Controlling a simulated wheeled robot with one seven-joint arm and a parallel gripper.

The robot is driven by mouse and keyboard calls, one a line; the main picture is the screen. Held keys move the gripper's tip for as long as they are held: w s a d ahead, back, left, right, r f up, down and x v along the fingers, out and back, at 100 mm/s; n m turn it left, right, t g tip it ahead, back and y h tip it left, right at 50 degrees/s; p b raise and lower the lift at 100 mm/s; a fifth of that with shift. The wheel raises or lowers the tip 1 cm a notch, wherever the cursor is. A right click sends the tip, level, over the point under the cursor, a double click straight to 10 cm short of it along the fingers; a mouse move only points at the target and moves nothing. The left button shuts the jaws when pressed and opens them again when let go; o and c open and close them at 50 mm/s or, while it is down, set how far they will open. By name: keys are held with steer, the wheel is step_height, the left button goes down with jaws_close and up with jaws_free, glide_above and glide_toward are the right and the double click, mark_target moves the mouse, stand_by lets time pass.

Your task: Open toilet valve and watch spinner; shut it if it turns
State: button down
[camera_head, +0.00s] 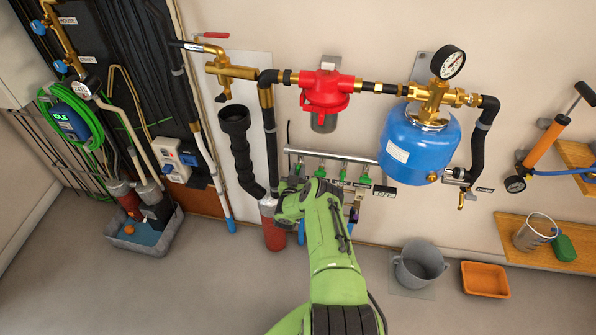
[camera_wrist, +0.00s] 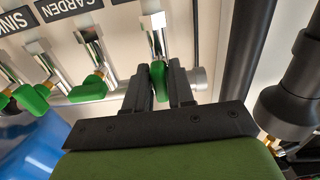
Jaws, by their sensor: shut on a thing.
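In the wrist view, my gripper (camera_wrist: 161,76) is shut on a green valve handle (camera_wrist: 158,70) at the end of the manifold row. The handle lies roughly in line with its chrome stem, between the two dark fingers. Its label is out of view, so I cannot read whether it is the toilet valve. The neighbouring green handles (camera_wrist: 90,88) sit turned sideways under the GARDEN (camera_wrist: 66,8) and SINK (camera_wrist: 12,20) labels. In the head view, the manifold (camera_head: 328,156) is partly hidden behind my green arm. I cannot make out a spinner in either view.
A blue tank (camera_head: 415,150) with a pressure gauge (camera_head: 449,62) hangs right of the manifold. A red filter (camera_head: 326,92) is above it. A black drain pipe (camera_head: 240,150) stands close at left. A grey bucket (camera_head: 419,265) and orange tray (camera_head: 485,279) are on the floor.

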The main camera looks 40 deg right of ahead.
steer(key=shift+f, duration=0.1)
steer(key=c, duration=1.1)
jaws_free()
steer(key=shift+c, duration=0.2)
steer(key=shift+a, duration=0.1)
steer(key=p+v, duration=0.5)
steer(key=v, duration=1)
steer(key=shift+s+a+p, duration=0.25)
steer(key=shift+p, duration=0.1)
